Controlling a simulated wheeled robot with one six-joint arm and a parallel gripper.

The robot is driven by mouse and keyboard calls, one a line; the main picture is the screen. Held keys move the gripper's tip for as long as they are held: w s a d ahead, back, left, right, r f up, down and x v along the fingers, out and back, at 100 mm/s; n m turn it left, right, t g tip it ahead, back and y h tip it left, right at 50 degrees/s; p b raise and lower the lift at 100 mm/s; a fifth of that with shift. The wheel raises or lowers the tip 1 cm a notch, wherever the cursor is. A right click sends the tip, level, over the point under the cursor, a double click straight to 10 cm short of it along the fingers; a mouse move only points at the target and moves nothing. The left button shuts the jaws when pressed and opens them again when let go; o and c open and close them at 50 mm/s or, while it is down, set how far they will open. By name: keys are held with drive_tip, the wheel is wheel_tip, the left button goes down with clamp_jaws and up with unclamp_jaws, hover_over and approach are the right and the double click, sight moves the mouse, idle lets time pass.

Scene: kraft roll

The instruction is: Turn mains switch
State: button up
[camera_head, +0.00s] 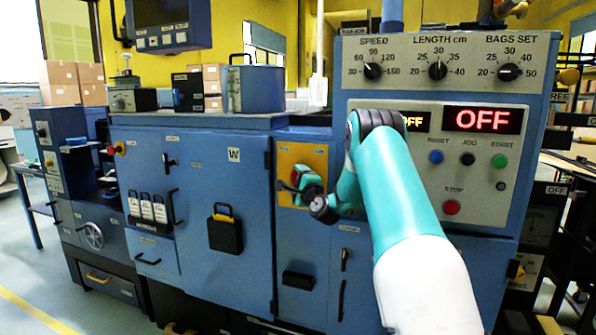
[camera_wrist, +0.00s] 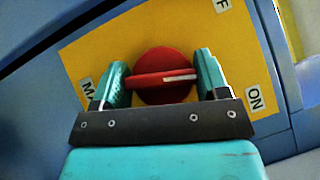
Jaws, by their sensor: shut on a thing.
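The mains switch (camera_wrist: 158,66) is a round red knob with a raised bar, on a yellow plate (camera_wrist: 90,45). A white line on the bar points right in the wrist view, between the partly cut-off OFF label (camera_wrist: 222,5) and the ON label (camera_wrist: 254,98). My gripper (camera_wrist: 163,72) is shut on the bar, one teal finger at each end. In the head view, my gripper (camera_head: 297,184) is at the yellow plate (camera_head: 311,156) on the blue cabinet and hides most of the knob.
A control panel (camera_head: 420,210) stands right of the plate, with dials, RESET, JOG, START and STOP buttons. Its red display (camera_head: 483,119) reads OFF. My arm covers part of the panel. A black box with a handle (camera_head: 225,230) hangs on the cabinet door.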

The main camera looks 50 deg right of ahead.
drive_tip(key=n+g+p, duration=0.1)
drive_tip(key=p, duration=0.1)
drive_tip(key=n+g+y+p, duration=0.1)
drive_tip(key=n+g+p, duration=0.2)
drive_tip(key=p, duration=0.2)
drive_tip(key=shift+r+n, duration=0.3)
drive_tip(key=n+g+p, duration=0.2)
drive_tip(key=g, duration=0.1)
drive_tip(key=g+p, duration=0.1)
drive_tip(key=shift+f+n, duration=0.3)
drive_tip(key=shift+n, duration=0.1)
drive_tip(key=shift+g, duration=0.4)
drive_tip(key=o, duration=0.9)
drive_tip(key=shift+o, duration=0.2)
drive_tip(key=b+v, duration=0.3)
drive_tip(key=v, duration=1.4)
drive_tip(key=shift+s, duration=0.25)
drive_tip(key=shift+d+r, duration=0.1)
